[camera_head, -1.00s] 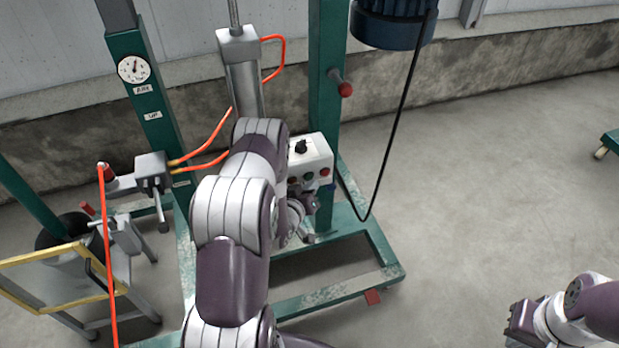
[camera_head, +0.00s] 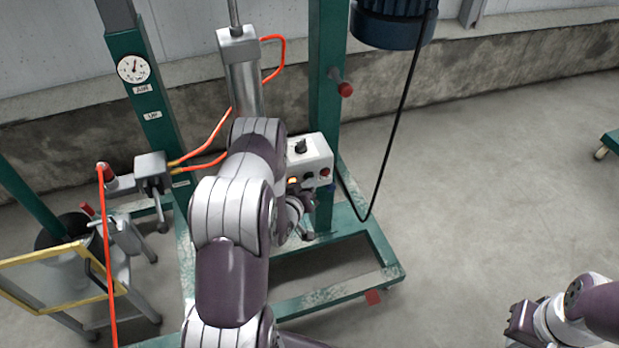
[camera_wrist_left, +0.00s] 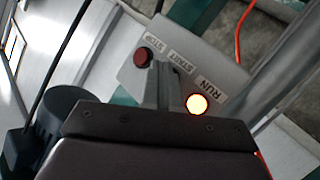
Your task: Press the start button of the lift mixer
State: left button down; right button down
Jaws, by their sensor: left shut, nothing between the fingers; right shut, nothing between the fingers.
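The lift mixer's white control box (camera_head: 318,153) hangs on the green post, with a black knob on top. In the left wrist view its face (camera_wrist_left: 205,62) carries the labels STOP, START and RUN. The red stop button (camera_wrist_left: 143,57) is visible and the lamp by RUN (camera_wrist_left: 197,104) glows orange. My left gripper (camera_wrist_left: 170,76) is shut and empty, its tips at the box face by the START label. They cover the start button, so contact cannot be seen. In the head view my left arm largely hides this gripper. My right gripper (camera_head: 513,326) is shut at lower right, away from the box.
The mixer's green base frame (camera_head: 330,290) lies on the floor below the box. A blue motor (camera_head: 393,22) with a hanging black cable is at top. A bucket and yellow frame (camera_head: 55,262) stand at left with orange hoses.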

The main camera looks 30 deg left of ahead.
dwell(0.4)
pick_arm(q)
jog(key=shift+s+d, duration=0.5)
jog(key=shift+d, duration=0.05)
jog(key=shift+d+p, duration=0.1)
jog(key=shift+p, duration=0.2)
jog(key=shift+s+d+p, duration=0.55)
jog(key=shift+s+d, duration=1.05)
jog(key=shift+d, duration=0.25)
